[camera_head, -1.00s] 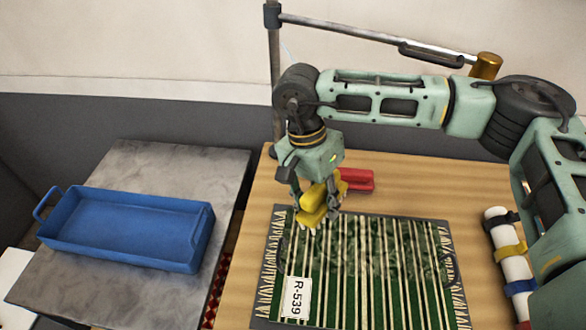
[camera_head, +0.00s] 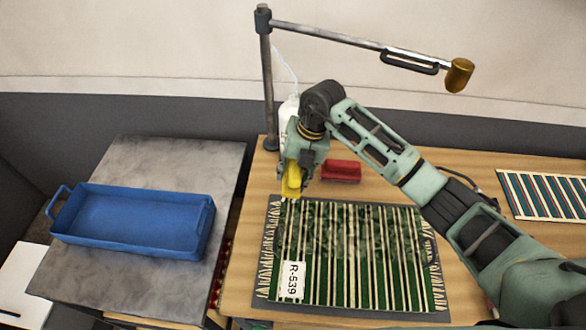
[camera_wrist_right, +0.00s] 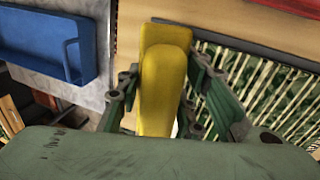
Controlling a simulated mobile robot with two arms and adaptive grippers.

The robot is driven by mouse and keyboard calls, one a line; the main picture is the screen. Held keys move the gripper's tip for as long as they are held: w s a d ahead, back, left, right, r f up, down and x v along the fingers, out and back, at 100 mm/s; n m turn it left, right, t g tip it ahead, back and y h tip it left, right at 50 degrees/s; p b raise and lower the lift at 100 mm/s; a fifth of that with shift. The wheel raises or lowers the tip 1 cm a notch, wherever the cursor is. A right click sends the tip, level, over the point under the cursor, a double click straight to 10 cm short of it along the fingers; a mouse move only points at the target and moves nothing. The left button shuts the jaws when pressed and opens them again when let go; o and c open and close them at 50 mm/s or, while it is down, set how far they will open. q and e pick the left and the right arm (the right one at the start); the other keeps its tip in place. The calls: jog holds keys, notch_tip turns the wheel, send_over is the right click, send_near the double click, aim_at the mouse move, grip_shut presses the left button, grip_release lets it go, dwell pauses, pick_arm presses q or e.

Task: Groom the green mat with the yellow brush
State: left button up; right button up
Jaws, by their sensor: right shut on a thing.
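The green mat (camera_head: 345,270) with cream stripes lies on a dark board on the wooden table. Its upper middle shows a ruffled dark patch. A label reading R-539 (camera_head: 291,280) lies at its left side. My right gripper (camera_head: 296,172) is shut on the yellow brush (camera_head: 290,182), at the mat's upper left corner. The brush also fills the middle of the right wrist view (camera_wrist_right: 163,80), between the fingers. Whether its bristles touch the mat is hard to tell. My left gripper is not in view.
A red brush-like block (camera_head: 341,171) lies behind the mat. A blue tray (camera_head: 130,243) stands on the grey table at left. A white bottle (camera_head: 287,115) and a post with an overhead bar (camera_head: 345,38) stand behind. A striped mat (camera_head: 545,196) lies at right.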

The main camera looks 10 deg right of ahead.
jog(key=shift+d+f+m, duration=0.1)
jog(key=shift+f+m, duration=0.3)
jog(key=shift+f, duration=0.05)
notch_tip(320, 180, down, 5)
jog(key=b, duration=0.3)
jog(key=shift+r, duration=0.15)
jog(key=shift+r, duration=0.15)
